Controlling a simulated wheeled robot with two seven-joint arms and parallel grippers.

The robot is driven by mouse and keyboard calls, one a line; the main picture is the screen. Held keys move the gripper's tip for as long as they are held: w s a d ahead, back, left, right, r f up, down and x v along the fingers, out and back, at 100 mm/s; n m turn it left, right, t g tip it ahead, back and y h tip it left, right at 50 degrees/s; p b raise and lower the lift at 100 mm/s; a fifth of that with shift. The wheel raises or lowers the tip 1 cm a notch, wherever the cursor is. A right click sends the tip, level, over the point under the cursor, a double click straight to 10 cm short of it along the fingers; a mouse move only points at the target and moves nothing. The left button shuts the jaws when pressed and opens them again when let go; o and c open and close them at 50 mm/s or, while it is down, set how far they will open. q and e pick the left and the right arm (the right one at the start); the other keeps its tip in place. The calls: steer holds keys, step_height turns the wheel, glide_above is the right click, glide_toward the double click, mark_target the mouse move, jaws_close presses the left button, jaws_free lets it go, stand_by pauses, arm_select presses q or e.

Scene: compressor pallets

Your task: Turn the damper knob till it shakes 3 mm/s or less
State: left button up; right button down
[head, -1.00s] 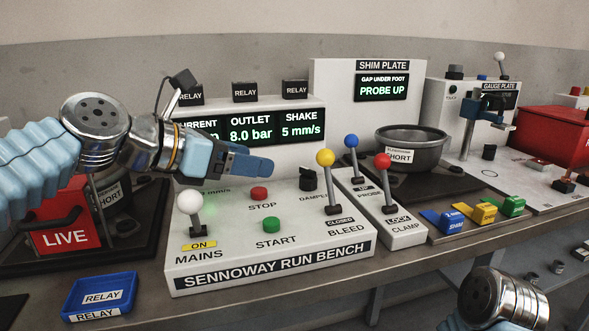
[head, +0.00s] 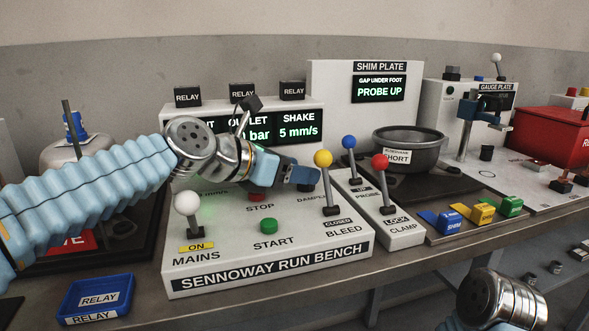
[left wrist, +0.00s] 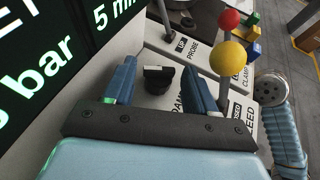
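The black damper knob (left wrist: 158,78) shows between the fingers of my left gripper (left wrist: 160,85) in the left wrist view. The fingers are open, one on each side, with gaps to the knob. In the head view my left gripper (head: 300,176) hides most of the knob (head: 307,187). The shake display (head: 299,132) reads 5 mm/s. The run bench (head: 205,273) carries the knob, and its mains lever (head: 187,207) is marked ON. My right wrist shows at the lower right, but its gripper fingers are out of view.
The yellow bleed lever (head: 324,160) stands just right of the knob and shows close in the left wrist view (left wrist: 228,58). Blue (head: 348,143) and red (head: 380,163) levers stand further right. The start button (head: 269,226) is in front. The display housing rises behind.

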arm_select(q)
steer(key=c, duration=0.8)
steer(key=shift+w+a+r+m+g+h+p, duration=0.1)
steer(key=shift+w+m+g+h+p, duration=0.1)
steer(key=shift+m+g+p, duration=0.2)
steer(key=shift+w+a+r+m+g+h+p, duration=0.1)
steer(key=shift+m+g+h+p, duration=0.15)
steer(key=shift+m+g, duration=0.15)
steer(key=shift+f+m+g+h, duration=0.15)
steer(key=shift+m+g+h, duration=0.1)
steer(key=shift+m+g, duration=0.2)
steer(key=o, duration=1.1)
steer(key=shift+c, duration=0.2)
steer(key=shift+s, duration=0.1)
